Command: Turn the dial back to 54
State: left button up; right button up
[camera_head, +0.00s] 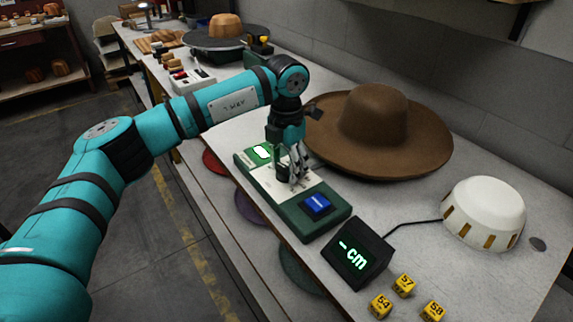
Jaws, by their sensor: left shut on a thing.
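A green control box (330,218) with a pale top panel lies on the white workbench. It has a lit green-white button (262,151) at its far end and a blue button (316,204) at its near end. My left gripper (291,178) points down over the middle of the box and is shut on the dial there. The gripper hides the dial and its markings, so I cannot read its setting. My right gripper is not in view.
A wide brown hat (377,125) lies behind the box, close to my left gripper. A white dome-shaped device (484,213) with a cable stands at the right. A grey wall bounds the bench.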

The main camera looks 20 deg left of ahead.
aim_at(286, 167)
pick_arm(q)
jog(key=shift+r+n, duration=0.1)
jog(key=shift+n, duration=0.3)
jog(key=o, duration=1.2)
notch_tip(286, 167, up, 12)
jog(key=shift+f, duration=0.1)
